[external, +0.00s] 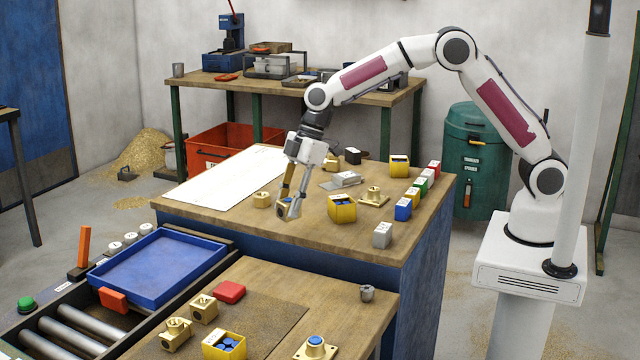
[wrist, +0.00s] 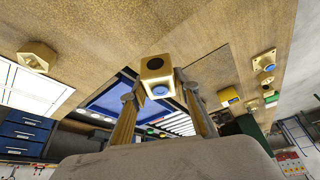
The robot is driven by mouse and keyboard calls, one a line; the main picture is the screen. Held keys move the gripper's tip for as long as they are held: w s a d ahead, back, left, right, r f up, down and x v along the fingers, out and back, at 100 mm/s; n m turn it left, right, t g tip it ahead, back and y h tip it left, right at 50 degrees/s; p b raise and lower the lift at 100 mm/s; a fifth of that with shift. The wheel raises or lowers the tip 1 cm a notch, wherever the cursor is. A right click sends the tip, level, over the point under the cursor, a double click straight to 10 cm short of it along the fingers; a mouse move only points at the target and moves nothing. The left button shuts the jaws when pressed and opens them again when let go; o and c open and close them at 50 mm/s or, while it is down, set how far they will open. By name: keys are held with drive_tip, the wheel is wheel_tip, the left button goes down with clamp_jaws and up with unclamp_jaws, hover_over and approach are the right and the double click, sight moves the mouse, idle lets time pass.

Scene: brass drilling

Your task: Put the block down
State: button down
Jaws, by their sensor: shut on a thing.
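My gripper (external: 291,206) is shut on a brass block (external: 283,210), low over the front part of the wooden bench (external: 240,213). In the wrist view the block (wrist: 152,67) sits between the two fingertips (wrist: 158,92). It has a dark round hole in one face and a blue disc on a pale face. I cannot tell whether its underside touches the bench. Another brass block (external: 262,199) stands just left of my gripper, apart from it.
A yellow bin (external: 342,210) stands close to the right of my gripper. A brass flanged part (external: 373,198), a grey block (external: 382,236) and coloured blocks are further right. A white sheet (external: 222,180) lies clear at left. A blue tray (external: 160,268) is lower, in front.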

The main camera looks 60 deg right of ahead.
drive_tip(key=w+d+r+m, duration=0.1)
drive_tip(key=w+d+r, duration=0.1)
drive_tip(key=d, duration=0.4)
drive_tip(key=w+d+r+m+t, duration=0.1)
drive_tip(key=w+d+r+m, duration=0.1)
drive_tip(key=w+d+r, duration=0.1)
drive_tip(key=w+d, duration=0.1)
drive_tip(key=d, duration=0.1)
drive_tip(key=shift+w+d+m+h, duration=0.3)
drive_tip(key=shift+d+h, duration=0.1)
drive_tip(key=shift+f, duration=0.1)
drive_tip(key=shift+f, duration=2.4)
drive_tip(key=shift+f, duration=2.5)
drive_tip(key=shift+f, duration=0.15)
